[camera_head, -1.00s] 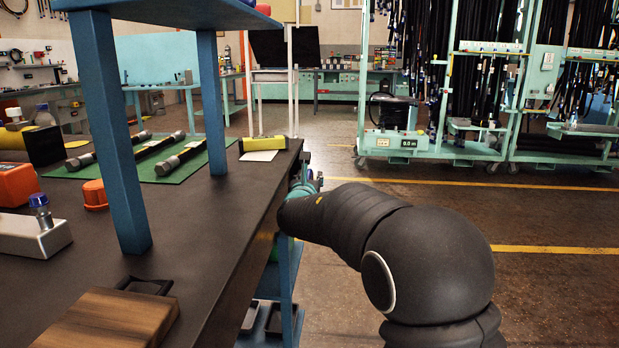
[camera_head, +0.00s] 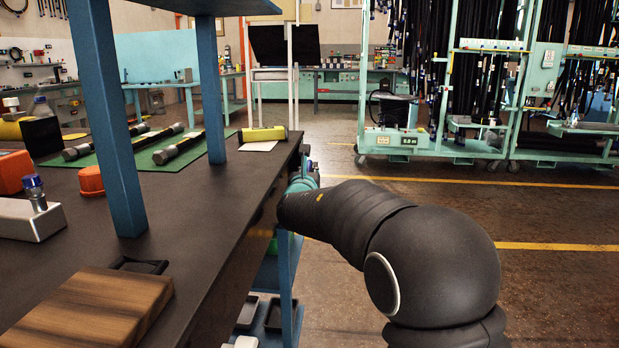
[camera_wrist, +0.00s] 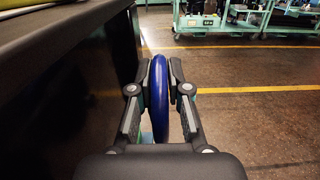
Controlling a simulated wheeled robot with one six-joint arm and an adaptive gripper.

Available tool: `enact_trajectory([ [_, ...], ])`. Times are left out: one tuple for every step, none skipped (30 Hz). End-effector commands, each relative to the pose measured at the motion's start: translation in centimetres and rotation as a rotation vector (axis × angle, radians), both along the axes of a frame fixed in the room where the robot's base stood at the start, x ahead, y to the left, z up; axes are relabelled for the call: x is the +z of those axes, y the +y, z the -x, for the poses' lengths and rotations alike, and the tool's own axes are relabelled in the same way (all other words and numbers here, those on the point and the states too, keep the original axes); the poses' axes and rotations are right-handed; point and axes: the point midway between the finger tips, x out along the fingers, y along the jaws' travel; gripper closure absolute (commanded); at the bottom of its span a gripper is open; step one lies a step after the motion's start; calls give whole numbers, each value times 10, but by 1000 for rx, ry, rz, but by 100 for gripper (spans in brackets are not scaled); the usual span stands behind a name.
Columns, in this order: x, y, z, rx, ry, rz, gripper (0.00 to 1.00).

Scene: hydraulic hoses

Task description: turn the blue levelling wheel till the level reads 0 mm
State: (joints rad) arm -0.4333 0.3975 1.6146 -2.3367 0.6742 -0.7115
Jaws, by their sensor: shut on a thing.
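The blue levelling wheel (camera_wrist: 160,98) stands edge-on in the wrist view, beside the dark side of the bench (camera_wrist: 70,62). My gripper (camera_wrist: 160,72) is shut on it, one finger on each side of the rim. In the head view my gripper is mostly hidden by my arm, at the bench's right edge. A yellow block (camera_head: 263,134), perhaps the level, lies at the far end of the bench top (camera_head: 215,215). No reading on it can be made out.
On the bench are a wooden block (camera_head: 95,308), blue posts (camera_head: 105,130), an orange cap (camera_head: 91,181) and black hoses on a green mat (camera_head: 160,157). A hose trolley (camera_head: 430,148) stands beyond. The floor at right is clear.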

Motion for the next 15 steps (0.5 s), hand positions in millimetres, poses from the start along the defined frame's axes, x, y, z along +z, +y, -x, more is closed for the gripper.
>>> enact_trajectory([
  [-7, 0, 1, 0, -21, 0, 100],
  [-8, 0, 1, 1, -32, 0, 100],
  [-8, 0, 1, 1, -49, 2, 100],
  [-9, 0, 2, 0, -61, 2, 100],
  [-9, 0, 2, 0, -74, 2, 100],
  [-9, 0, 2, 1, -92, 3, 100],
  [-8, 0, 3, 1, -105, 3, 100],
  [-8, 0, 3, 0, -119, 3, 100],
  [-7, 0, 3, 0, -138, 5, 100],
  [-7, 1, 4, 1, -151, 4, 100],
  [-6, 1, 4, 1, -165, 6, 100],
  [-6, 1, 4, 0, -183, 6, 100],
  [-5, 1, 5, 1, -196, 7, 100],
  [-5, 1, 5, 1, -211, 7, 100],
  [-4, 1, 5, 1, -229, 9, 100],
])
